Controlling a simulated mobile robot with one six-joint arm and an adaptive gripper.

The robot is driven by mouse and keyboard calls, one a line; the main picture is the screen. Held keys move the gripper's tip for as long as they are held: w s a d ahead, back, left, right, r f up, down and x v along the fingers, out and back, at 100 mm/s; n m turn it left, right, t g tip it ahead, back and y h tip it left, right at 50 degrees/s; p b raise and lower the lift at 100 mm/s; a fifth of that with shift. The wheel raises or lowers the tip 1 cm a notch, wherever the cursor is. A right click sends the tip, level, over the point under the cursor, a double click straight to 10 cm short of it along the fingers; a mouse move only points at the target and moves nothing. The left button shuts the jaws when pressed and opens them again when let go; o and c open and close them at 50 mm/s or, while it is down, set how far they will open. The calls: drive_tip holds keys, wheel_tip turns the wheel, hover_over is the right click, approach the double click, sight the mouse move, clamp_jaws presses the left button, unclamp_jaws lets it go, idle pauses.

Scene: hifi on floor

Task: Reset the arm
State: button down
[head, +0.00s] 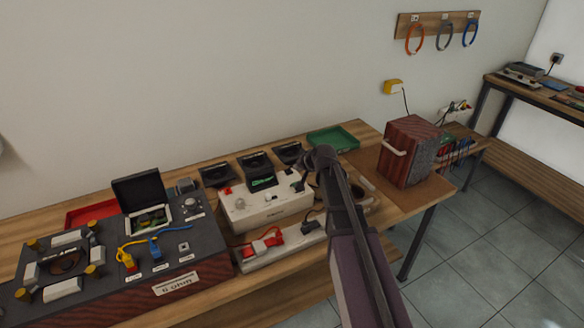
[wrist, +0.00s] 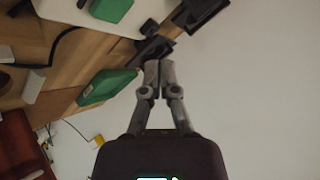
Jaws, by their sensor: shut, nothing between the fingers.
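My gripper (wrist: 158,65) is in the middle of the wrist view, with its two grey fingers together and nothing between them. In the head view my arm reaches up from the lower right over the workbench (head: 290,290), and its far end is above the bench near the white device (head: 265,207). The fingertips are hard to make out there. The wrist view looks past the fingers at the pale wall, with the bench edge at upper left.
A green tray (head: 332,139) lies at the back of the bench, and a wooden speaker box (head: 408,150) stands on the right. A dark tape machine (head: 165,240) fills the left. Several small black stands, one of them here (head: 257,170), line the back.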

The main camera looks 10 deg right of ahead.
drive_tip(key=s+f+n+g+h+p, duration=0.1)
drive_tip(key=s+g, duration=0.3)
drive_tip(key=s, duration=1)
drive_tip(key=s+f+n+g+h+p, duration=0.1)
drive_tip(key=s+f+n+g+h, duration=0.1)
drive_tip(key=s, duration=1.2)
drive_tip(key=shift+s+d+n+g+h+p, duration=0.35)
drive_tip(key=shift+n+g, duration=0.25)
drive_tip(key=shift+g, duration=0.6)
drive_tip(key=shift+a, duration=0.1)
